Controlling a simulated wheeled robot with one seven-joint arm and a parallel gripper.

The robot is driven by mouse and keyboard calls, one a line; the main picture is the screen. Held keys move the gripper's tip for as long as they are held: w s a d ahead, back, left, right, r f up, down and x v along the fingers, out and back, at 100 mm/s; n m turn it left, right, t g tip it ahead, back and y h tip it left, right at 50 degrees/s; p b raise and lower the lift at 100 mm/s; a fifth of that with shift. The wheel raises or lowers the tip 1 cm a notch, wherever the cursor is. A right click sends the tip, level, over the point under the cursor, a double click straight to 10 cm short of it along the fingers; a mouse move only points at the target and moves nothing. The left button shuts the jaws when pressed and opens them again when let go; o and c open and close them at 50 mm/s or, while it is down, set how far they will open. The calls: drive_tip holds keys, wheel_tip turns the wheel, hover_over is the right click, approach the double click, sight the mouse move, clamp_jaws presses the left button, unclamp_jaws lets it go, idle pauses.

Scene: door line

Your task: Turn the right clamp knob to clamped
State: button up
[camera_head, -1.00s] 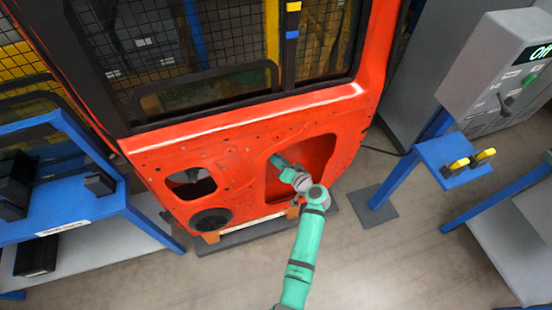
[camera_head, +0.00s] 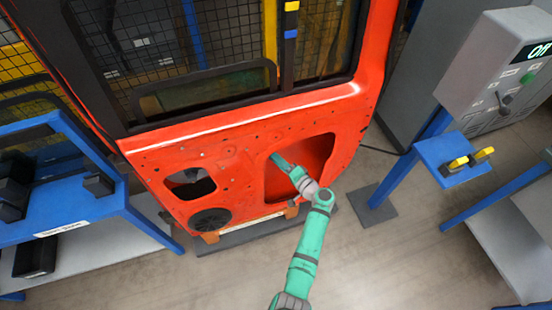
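An orange-red door panel (camera_head: 225,135) stands upright ahead, with a large opening (camera_head: 318,155) at its lower right. My arm reaches up from the bottom into this opening. Its wrist (camera_head: 288,167) passes toward the opening's upper left edge, and my gripper beyond it is hidden there. I cannot see its fingers or what they touch. I cannot make out a clamp knob at the door. Two yellow-and-black parts, left (camera_head: 458,163) and right (camera_head: 483,155), sit on a blue stand at the right; I cannot tell whether they are knobs.
A grey control box (camera_head: 497,62) with a display reading "Off" stands at the upper right. A blue rack (camera_head: 75,212) with black parts stands at the left. A grey table (camera_head: 515,245) is at the lower right. Bare floor (camera_head: 390,255) lies between it and the door.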

drive_tip(key=shift+d, duration=0.1)
drive_tip(key=o, duration=0.8)
drive_tip(key=v, duration=1)
drive_tip(key=shift+s+d, duration=0.25)
drive_tip(key=shift+s, duration=0.1)
